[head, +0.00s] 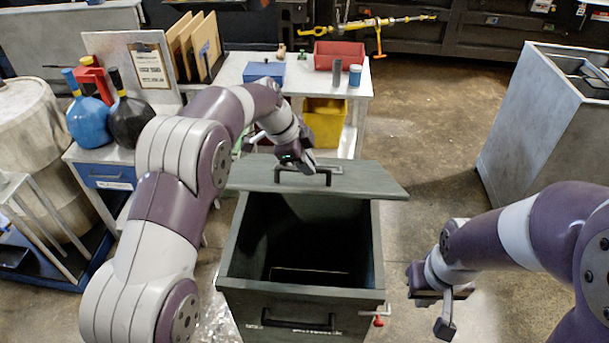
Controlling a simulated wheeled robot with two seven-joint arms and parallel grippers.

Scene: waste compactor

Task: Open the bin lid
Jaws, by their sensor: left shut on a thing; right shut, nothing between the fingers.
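The dark grey-green bin (300,309) stands in the middle of the head view, its top open and its dark inside showing. Its lid (365,179) is tilted up at the back edge, with a black handle (322,184) on it. My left gripper (303,164) is at the lid's handle, shut on it; the fingertips are partly hidden. My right gripper (433,312) is to the right of the bin, apart from it, shut and empty.
A white table (352,104) with a red tray (339,53) and a blue box (264,71) stands behind the bin. A grey cabinet (540,125) is at the right. A blue-drawered cart (106,176) is at the left.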

